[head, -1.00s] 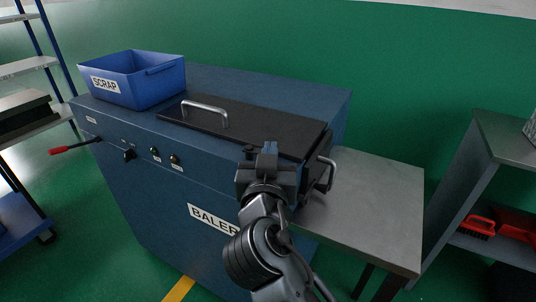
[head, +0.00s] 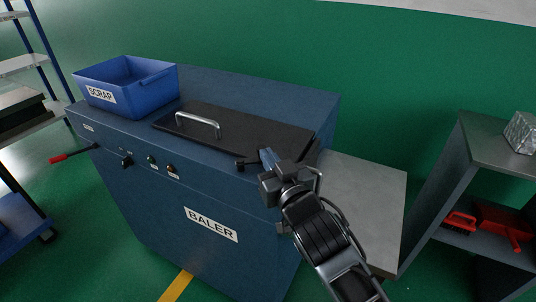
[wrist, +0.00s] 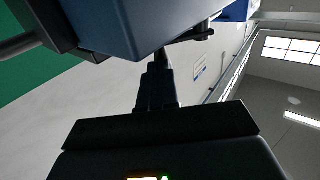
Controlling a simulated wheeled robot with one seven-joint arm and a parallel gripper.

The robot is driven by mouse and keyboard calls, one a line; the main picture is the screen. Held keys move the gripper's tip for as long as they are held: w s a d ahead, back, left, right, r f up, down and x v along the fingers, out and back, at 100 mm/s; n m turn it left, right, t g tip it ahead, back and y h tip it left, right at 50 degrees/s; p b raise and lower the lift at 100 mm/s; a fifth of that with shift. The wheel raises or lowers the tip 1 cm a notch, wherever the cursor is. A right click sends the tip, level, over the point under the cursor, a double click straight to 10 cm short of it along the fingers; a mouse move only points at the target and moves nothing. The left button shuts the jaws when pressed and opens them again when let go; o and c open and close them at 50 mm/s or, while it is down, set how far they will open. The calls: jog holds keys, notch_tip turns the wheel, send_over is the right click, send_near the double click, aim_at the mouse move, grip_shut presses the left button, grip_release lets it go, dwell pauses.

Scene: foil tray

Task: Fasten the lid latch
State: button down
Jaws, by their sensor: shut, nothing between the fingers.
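The black lid (head: 245,127) with its silver handle (head: 198,122) lies flat and closed on top of the blue baler (head: 130,200). A small black latch (head: 243,165) sits at the lid's front edge, near the right corner. My gripper (head: 266,156) is shut and empty, just right of the latch in the head view; whether it touches cannot be told. In the wrist view the shut fingers (wrist: 160,65) point up towards the baler's blue underside edge (wrist: 125,25). A dark part (wrist: 200,33), perhaps the latch, sticks out right of the fingertips.
A blue scrap bin (head: 125,85) stands on the baler's left end. A red-ended lever (head: 70,154) and knobs (head: 127,161) are on the front. A grey table (head: 375,200) adjoins at right, partly behind my arm. A shelf unit (head: 490,150) stands farther right.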

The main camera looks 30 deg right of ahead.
jog(key=shift+w+d+r+p, duration=0.15)
jog(key=shift+w+d+p, duration=0.4)
jog(key=shift+p, duration=0.15)
jog(key=shift+w+d, duration=0.3)
jog(key=shift+w, duration=0.3)
jog(key=shift+w+d, duration=0.25)
jog(key=shift+w, duration=0.3)
jog(key=shift+w, duration=0.1)
dwell(1.0)
